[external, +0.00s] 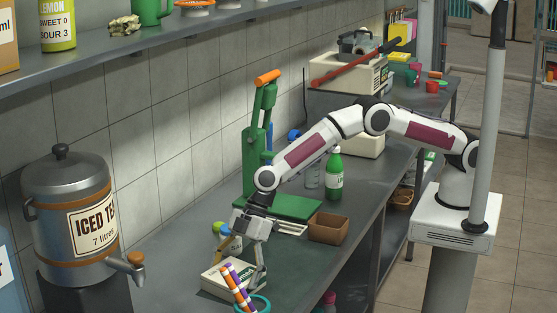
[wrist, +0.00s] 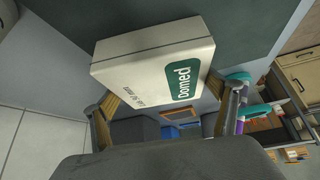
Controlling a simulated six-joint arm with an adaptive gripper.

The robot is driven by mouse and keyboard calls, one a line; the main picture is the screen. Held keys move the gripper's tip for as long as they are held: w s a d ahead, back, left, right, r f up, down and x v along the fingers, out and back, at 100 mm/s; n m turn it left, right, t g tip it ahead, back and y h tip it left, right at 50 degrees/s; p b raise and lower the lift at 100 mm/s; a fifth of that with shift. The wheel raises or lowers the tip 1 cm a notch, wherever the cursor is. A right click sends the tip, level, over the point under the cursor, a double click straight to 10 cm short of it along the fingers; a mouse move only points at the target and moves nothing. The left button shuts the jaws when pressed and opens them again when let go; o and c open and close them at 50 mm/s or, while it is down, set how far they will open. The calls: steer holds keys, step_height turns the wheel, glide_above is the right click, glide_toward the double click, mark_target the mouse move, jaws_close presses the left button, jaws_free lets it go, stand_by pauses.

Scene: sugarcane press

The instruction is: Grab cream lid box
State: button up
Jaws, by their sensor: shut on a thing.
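The cream lid box (external: 214,281) is at the near part of the counter, partly hidden behind my gripper (external: 243,266) and striped straws. In the wrist view the cream box (wrist: 140,68) shows a green label reading "Domed". It sits tilted in the picture between the two fingers of my gripper (wrist: 170,102), which are shut on it from both sides. I cannot tell whether the box rests on the counter or is slightly above it.
A teal-rimmed cup with striped straws (external: 236,286) stands close in front of the box. A brown open box (external: 328,228), a green press (external: 257,150) and a green bottle (external: 334,174) are behind. An iced tea urn (external: 72,222) is on the left.

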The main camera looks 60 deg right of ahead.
steer(key=shift+r, duration=0.1)
step_height(320, 180, up, 18)
stand_by(0.8)
